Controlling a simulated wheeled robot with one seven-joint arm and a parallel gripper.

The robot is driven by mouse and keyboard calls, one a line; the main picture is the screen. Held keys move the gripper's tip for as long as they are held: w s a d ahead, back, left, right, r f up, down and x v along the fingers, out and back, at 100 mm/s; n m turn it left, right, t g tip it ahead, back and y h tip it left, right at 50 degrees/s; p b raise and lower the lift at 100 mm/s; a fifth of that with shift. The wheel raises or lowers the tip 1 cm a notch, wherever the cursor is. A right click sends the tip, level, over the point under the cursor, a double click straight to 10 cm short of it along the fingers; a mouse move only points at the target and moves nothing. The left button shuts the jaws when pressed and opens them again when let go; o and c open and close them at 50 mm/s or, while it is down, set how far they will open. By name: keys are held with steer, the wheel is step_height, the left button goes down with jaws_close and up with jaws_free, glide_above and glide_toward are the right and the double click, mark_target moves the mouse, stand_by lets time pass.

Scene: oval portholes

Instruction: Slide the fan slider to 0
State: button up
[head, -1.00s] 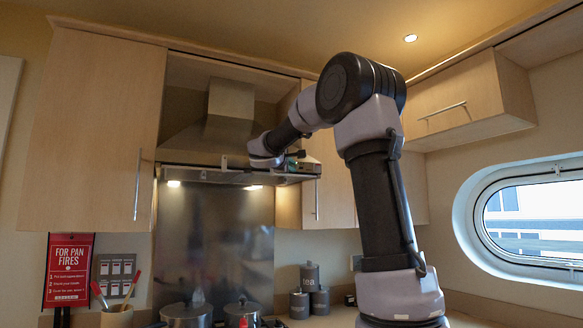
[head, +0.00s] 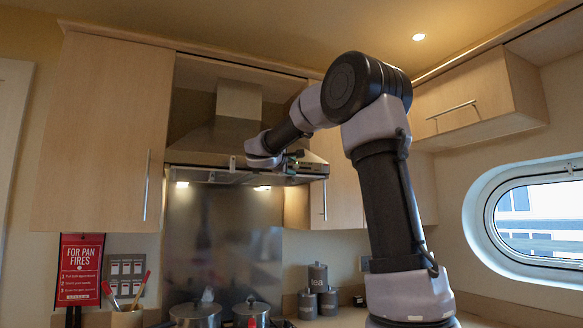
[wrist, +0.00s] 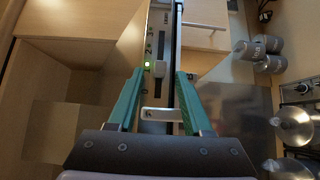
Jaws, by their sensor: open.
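The range hood (head: 225,135) hangs between the wall cabinets. Its front control strip (wrist: 161,25) runs up the middle of the wrist view, with a lit green light and small printed marks. A small pale knob (wrist: 159,69), which looks like the fan slider, sits on this strip below the light. My gripper (wrist: 160,74) is open, its green fingers on either side of the strip, with the knob between the fingertips. I cannot tell whether either finger touches it. A pale crosspiece (wrist: 161,115) lies lower between the fingers. In the head view my gripper (head: 283,158) is at the hood's front edge, its fingers hard to make out.
A wooden cabinet (head: 105,130) stands left of the hood and another (head: 336,185) right of it. Pots (head: 195,314) stand on the stove below. Dark canisters (head: 318,280) stand on the counter. An oval porthole (head: 540,220) is at right.

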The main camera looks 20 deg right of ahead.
steer(key=v, duration=1)
steer(key=shift+s+a, duration=0.3)
